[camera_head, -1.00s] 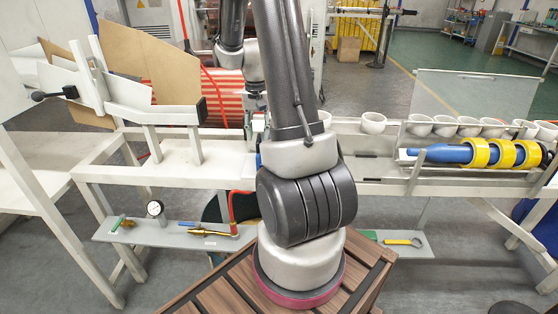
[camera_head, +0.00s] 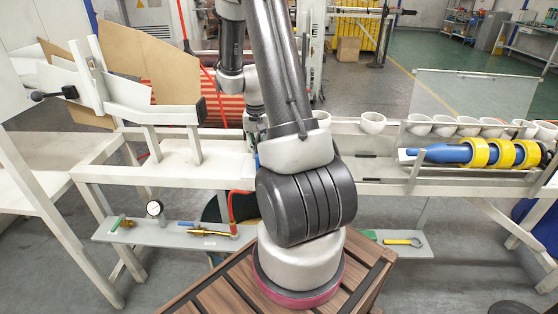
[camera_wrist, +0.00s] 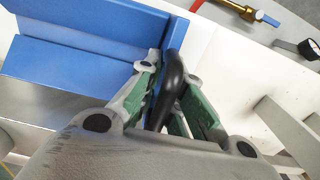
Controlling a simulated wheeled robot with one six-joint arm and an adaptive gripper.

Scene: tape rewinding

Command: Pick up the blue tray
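The blue tray (camera_wrist: 85,62) fills the upper left of the wrist view, with a blue end wall along its right side. A black curved handle (camera_wrist: 172,82) stands at that wall. My gripper (camera_wrist: 172,75) reaches in from below, with its green-padded fingers on either side of the handle. The fingers are close to the handle, but I cannot tell if they are clamped on it. In the head view my arm hides the gripper and nearly all of the tray.
The white bench (camera_head: 180,160) runs across the head view. A blue roller with yellow tape rolls (camera_head: 475,153) lies at the right, near several white cups (camera_head: 420,124). A tilted board stand (camera_head: 140,85) is at the left. A lower shelf (camera_head: 130,230) holds a gauge and fittings.

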